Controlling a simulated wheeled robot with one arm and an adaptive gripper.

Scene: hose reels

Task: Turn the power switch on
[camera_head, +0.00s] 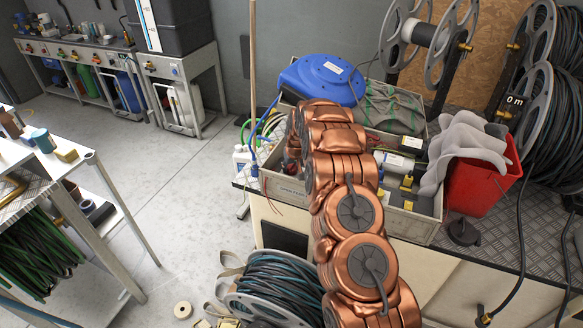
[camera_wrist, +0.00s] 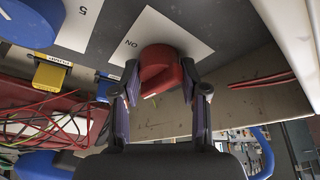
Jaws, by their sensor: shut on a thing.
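In the wrist view a red round switch knob (camera_wrist: 162,62) with a raised grip bar sits on a grey panel (camera_wrist: 92,32). A white label (camera_wrist: 196,42) behind it carries the word ON, which appears upside down. My gripper (camera_wrist: 160,80) has one finger on each side of the knob and is shut on it. In the head view my copper-coloured arm reaches away over the crate, and it hides my gripper and the red knob there.
A yellow push part (camera_wrist: 50,73) and red wires (camera_wrist: 50,125) lie left of the knob. In the head view a grey crate (camera_head: 410,228) holds a blue reel (camera_head: 322,78). A red bucket (camera_head: 480,185) stands right of it.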

